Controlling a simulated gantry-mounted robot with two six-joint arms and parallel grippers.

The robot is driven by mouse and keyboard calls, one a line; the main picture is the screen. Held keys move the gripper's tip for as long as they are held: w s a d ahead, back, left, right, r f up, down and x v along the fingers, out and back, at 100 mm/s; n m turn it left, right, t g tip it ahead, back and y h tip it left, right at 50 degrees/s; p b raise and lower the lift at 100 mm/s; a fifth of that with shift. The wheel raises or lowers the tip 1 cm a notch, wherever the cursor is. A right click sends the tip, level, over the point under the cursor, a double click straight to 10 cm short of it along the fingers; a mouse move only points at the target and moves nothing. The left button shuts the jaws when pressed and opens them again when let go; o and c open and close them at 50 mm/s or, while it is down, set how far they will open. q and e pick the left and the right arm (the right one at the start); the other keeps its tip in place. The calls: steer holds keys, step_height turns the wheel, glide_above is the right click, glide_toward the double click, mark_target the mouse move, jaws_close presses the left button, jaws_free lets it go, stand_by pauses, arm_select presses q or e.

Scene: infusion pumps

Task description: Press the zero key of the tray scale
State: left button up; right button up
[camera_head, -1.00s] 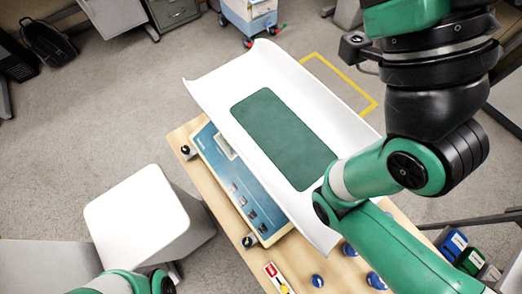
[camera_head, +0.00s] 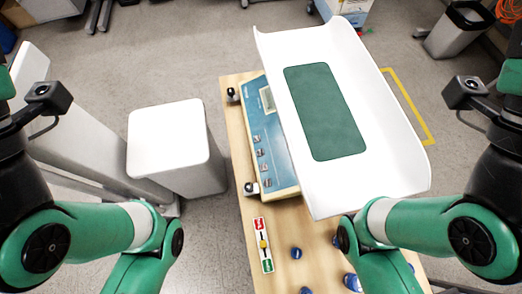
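The tray scale stands on a wooden table. Its white curved tray (camera_head: 390,150) carries a green mat (camera_head: 325,112). Its blue control panel (camera_head: 268,140) shows to the left of the tray, with a small display (camera_head: 267,99) near the far end and several small keys (camera_head: 260,152) toward the near end. The key labels are too small to read, so I cannot tell which is the zero key. My left and right arms come in from the lower left and lower right. Both grippers are out of the picture.
The wooden table (camera_head: 235,115) has a red, yellow and green slider plate (camera_head: 263,244) and several blue round objects (camera_head: 296,253) near its front. A white bin-like box (camera_head: 168,132) stands to the left. A waste bin (camera_head: 460,30) is at the back right.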

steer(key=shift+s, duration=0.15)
